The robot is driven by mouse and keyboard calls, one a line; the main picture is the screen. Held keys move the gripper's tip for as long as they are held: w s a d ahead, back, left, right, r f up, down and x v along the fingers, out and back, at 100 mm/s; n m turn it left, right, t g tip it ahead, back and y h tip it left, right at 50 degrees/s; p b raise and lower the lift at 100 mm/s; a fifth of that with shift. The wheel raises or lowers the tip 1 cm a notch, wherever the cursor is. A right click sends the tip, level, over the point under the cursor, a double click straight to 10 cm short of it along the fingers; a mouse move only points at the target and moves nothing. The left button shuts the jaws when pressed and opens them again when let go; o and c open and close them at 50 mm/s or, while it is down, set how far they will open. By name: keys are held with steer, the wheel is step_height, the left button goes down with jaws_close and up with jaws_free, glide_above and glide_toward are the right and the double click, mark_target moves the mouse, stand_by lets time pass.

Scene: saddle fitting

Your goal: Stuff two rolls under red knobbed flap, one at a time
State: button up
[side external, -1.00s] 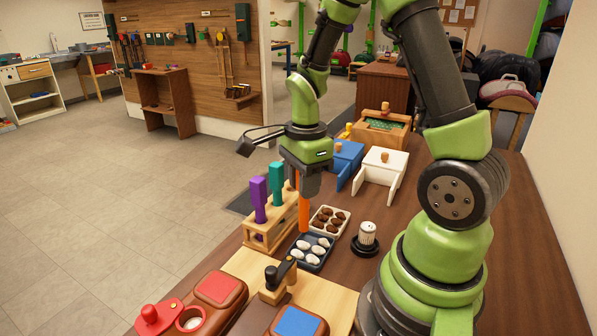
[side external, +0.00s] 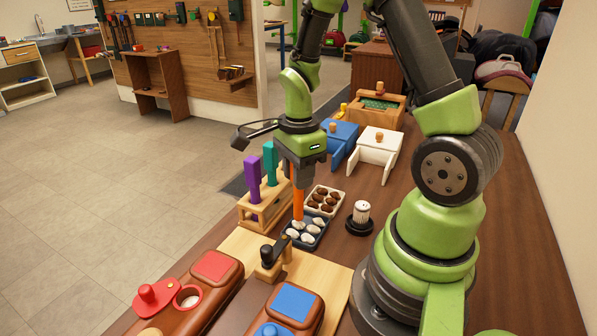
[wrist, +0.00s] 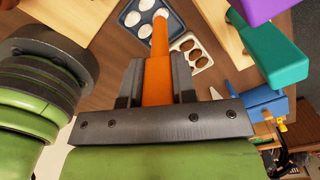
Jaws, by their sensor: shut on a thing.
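My gripper (side external: 298,185) is shut on an upright orange tool (side external: 298,205), which also shows in the wrist view (wrist: 159,40). The tool's lower end is at the dark tray (side external: 288,238) of white rolls (side external: 306,236); I cannot tell whether it touches one. The wrist view shows white rolls (wrist: 146,5) beside the tool. The red knobbed flap (side external: 157,297) is at the front left on a brown saddle-like body (side external: 215,290). It lies beside an uncovered round opening with a pale rim (side external: 187,298).
A wooden rack (side external: 264,212) with purple (side external: 253,178) and teal handles stands left of the tool. A pale tray of brown pieces (side external: 324,200) lies behind. A black-handled wooden block (side external: 270,258) stands in front.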

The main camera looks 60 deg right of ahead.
steer(key=shift+f, duration=1.1)
stand_by(1.5)
steer(key=shift+r, duration=3.55)
steer(key=w+a+r+n, duration=0.2)
steer(key=w+a+n, duration=0.1)
steer(key=a, duration=1)
steer(key=w+a+r+n, duration=0.2)
steer(key=a+n, duration=0.1)
steer(key=a, duration=0.9)
steer(key=shift+w+f, duration=0.15)
steer(key=shift+f, duration=2.3)
steer(key=shift+f, duration=1.35)
